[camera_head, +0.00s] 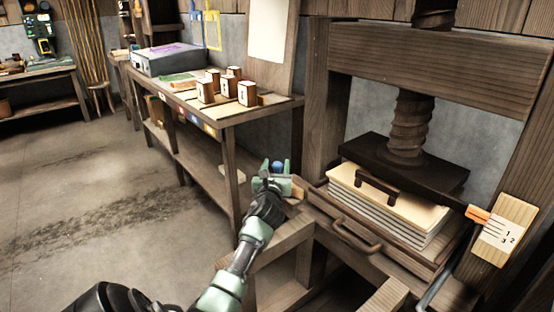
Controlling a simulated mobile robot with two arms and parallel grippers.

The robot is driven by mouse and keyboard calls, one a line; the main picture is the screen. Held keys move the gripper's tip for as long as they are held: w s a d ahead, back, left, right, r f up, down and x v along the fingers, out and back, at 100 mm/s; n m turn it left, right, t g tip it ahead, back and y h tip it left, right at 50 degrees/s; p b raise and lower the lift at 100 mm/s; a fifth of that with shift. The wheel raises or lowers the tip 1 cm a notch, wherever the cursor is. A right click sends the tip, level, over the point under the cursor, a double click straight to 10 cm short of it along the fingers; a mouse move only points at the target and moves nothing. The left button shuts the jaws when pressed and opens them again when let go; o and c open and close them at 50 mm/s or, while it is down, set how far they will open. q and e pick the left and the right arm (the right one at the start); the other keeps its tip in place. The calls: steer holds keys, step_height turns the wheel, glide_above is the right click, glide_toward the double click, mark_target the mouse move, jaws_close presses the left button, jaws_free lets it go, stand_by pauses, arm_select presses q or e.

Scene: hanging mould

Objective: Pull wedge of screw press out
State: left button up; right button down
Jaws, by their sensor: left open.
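The screw press stands at the right, with a dark threaded screw (410,125) running down to a dark pressing plate (440,181). Under the plate lies a stack of pale boards or sheets (385,210). A small light-brown wooden piece, possibly the wedge (298,188), shows at the left edge of the press bed. My left gripper (277,172) is open beside this piece, just left of it. The gripper partly covers that spot, so I cannot tell whether they touch. My right gripper is not in view.
A tray with a curved handle (356,236) juts from the press front. A numbered wooden board (505,230) with an orange pointer (478,213) is at the right. A workbench (225,108) with several small wooden blocks stands behind my gripper. The floor at left is clear.

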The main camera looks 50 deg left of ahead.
arm_select(q)
steer(key=shift+v, duration=1.85)
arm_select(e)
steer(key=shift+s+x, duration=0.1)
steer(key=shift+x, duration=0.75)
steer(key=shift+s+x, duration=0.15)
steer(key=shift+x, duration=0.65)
arm_select(q)
steer(key=shift+p, duration=0.3)
